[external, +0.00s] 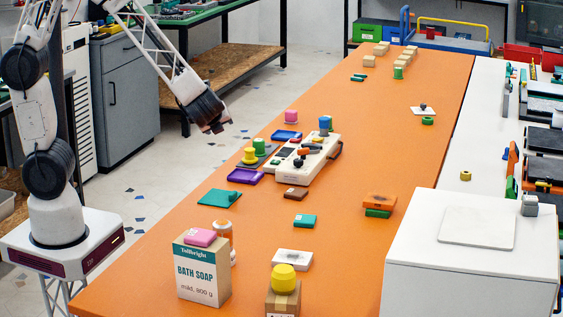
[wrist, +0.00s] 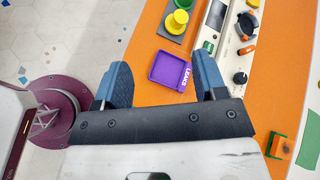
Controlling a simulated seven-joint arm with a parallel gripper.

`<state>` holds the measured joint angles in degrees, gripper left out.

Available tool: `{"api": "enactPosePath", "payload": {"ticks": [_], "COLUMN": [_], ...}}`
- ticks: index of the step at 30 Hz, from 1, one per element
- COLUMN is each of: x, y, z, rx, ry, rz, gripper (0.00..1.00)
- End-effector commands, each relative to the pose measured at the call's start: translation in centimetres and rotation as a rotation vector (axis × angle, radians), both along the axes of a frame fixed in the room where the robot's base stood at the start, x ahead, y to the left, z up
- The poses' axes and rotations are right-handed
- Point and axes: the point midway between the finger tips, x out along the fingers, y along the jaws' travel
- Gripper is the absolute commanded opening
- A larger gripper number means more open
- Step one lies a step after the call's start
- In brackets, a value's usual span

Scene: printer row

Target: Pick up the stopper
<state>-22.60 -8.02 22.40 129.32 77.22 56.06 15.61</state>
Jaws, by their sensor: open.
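Several stopper-like flanged plugs show, and I cannot tell which one the task means. In the external view, a yellow plug (external: 250,156) and a green plug (external: 260,146) stand on a dark grey plate (external: 268,152). A pink one (external: 290,116) and a blue one (external: 325,123) stand farther back. In the wrist view, the yellow plug (wrist: 176,21) is beyond my fingertips at the top. My gripper (external: 214,127) hangs in the air left of the orange table. The wrist view shows my gripper (wrist: 163,80) open, with nothing between its fingers.
A white instrument panel (external: 310,158) with knobs stands to the right. A soap box (external: 203,270) and a white cabinet (external: 470,270) stand in front.

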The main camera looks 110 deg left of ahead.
Motion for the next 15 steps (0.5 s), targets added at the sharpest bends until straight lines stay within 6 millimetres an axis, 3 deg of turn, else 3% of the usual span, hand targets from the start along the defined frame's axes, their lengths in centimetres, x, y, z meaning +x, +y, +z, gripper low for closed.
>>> {"api": "enactPosePath", "payload": {"ticks": [9,15], "x": [1.8,2.5], "y": [7.9,11.2], "z": [-6.5,-10.1], "rx": [0.105,0.141], "ry": [0.269,0.394], "rz": [-0.217,-0.338], "gripper": [0.65,0.65]}}
